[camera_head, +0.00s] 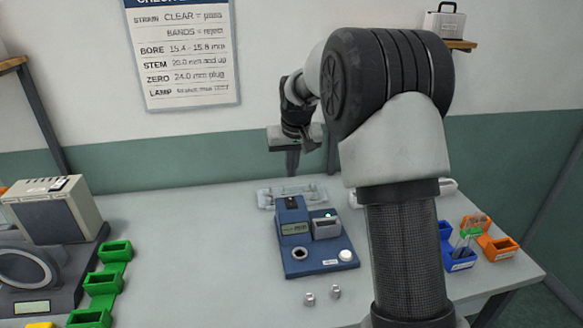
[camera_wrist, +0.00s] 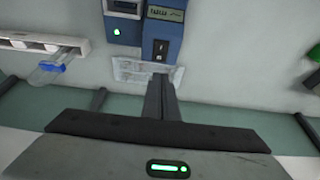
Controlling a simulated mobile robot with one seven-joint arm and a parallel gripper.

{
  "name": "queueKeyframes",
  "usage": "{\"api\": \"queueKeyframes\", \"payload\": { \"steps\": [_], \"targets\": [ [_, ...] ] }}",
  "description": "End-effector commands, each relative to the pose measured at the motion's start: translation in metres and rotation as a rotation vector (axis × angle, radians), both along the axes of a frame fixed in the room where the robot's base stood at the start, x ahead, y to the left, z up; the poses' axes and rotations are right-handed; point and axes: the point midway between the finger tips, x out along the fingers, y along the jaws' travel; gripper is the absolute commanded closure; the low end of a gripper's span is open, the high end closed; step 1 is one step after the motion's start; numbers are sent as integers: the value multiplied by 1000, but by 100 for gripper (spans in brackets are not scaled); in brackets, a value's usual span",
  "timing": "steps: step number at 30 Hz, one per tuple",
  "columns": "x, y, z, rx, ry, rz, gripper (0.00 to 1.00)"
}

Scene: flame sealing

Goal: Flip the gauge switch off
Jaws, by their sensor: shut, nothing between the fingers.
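The blue gauge (camera_head: 318,262) stands on the table, left of my arm in the head view, with a round socket, a white button and a small display. Its black switch (camera_head: 291,201) is on the raised back block; in the wrist view the switch (camera_wrist: 160,50) faces me, its rocker position too small to tell. A green lamp (camera_wrist: 117,32) on the gauge is lit. My gripper (camera_head: 292,172) is shut and empty, pointing down above and behind the gauge. In the wrist view its fingertips (camera_wrist: 160,80) appear just short of the switch, with no contact visible.
A clear flat packet (camera_wrist: 143,73) lies behind the gauge. A white rack (camera_wrist: 40,43) with a clear bottle (camera_wrist: 48,74) is beside it. Two metal pieces (camera_head: 322,295) lie in front. Green bins (camera_head: 103,283) are left; blue (camera_head: 460,261) and orange bins (camera_head: 499,248) are right.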

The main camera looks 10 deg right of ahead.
Motion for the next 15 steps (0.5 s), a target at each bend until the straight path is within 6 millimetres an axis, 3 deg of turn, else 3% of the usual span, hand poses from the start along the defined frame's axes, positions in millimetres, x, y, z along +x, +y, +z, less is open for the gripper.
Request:
{"api": "queueKeyframes", "payload": {
  "steps": [9,15],
  "targets": [
    [22,0,-65,0,4,0,100],
    [25,0,-90,0,1,0,100]
  ]
}}
